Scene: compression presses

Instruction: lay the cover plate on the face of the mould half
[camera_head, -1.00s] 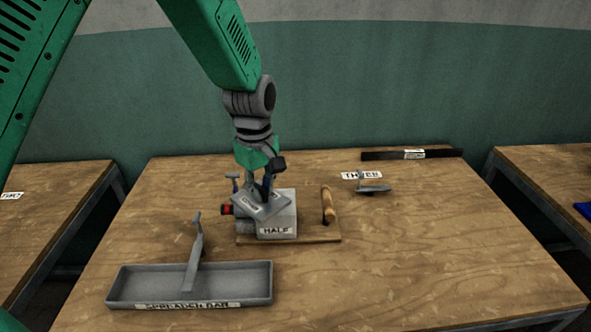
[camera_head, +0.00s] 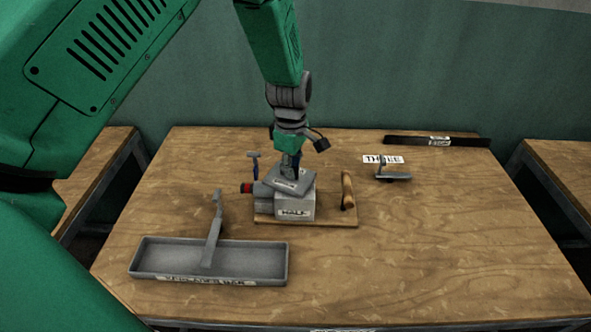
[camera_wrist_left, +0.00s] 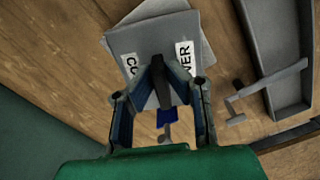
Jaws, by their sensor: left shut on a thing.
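The grey cover plate (camera_head: 286,184) is over the top of the grey mould half (camera_head: 310,205), a block labelled HALF on a wooden board. My left gripper (camera_head: 290,174) points down and is shut on the cover plate. In the left wrist view the plate (camera_wrist_left: 130,50) shows its split COVER label with the gripper fingers (camera_wrist_left: 160,75) across it. The plate is turned relative to the mould half (camera_wrist_left: 207,50), whose corners show past its edges. I cannot tell whether the plate lies flat or touches the face. My right gripper is not in view.
The wooden board (camera_head: 335,217) carries a wooden handle (camera_head: 348,190) right of the block and a red-ringed part (camera_head: 246,188) at its left. A grey tray (camera_head: 281,262) stands in front left. A small tool (camera_head: 394,175) and a black bar (camera_head: 405,140) lie behind right.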

